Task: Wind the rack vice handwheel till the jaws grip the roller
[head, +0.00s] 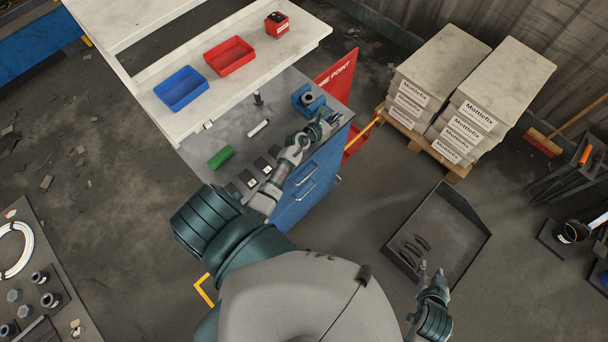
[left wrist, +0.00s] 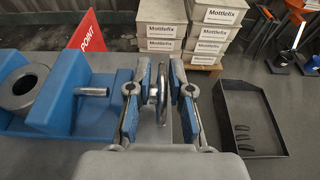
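The blue vice (head: 301,95) stands on the grey bench top near its right end. In the left wrist view the vice (left wrist: 65,88) is at the left, and a thick grey roller (left wrist: 22,86) with a round hole sits between its blue jaws. I cannot tell whether both jaws touch it. A short metal rod (left wrist: 93,91) sticks out of the vice towards the handwheel (left wrist: 162,93), seen edge-on. My left gripper (head: 326,127) is open, its two fingers (left wrist: 160,90) on either side of the handwheel with visible gaps. My right gripper (head: 431,272) looks open and empty near the black tray.
A green cylinder (head: 221,157) and a white cylinder (head: 258,128) lie on the bench. A shelf above holds a blue bin (head: 181,89) and a red bin (head: 229,56). A black tray (head: 455,225) is on the floor at right; stacked Mottlefix boxes (head: 440,75) stand behind it.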

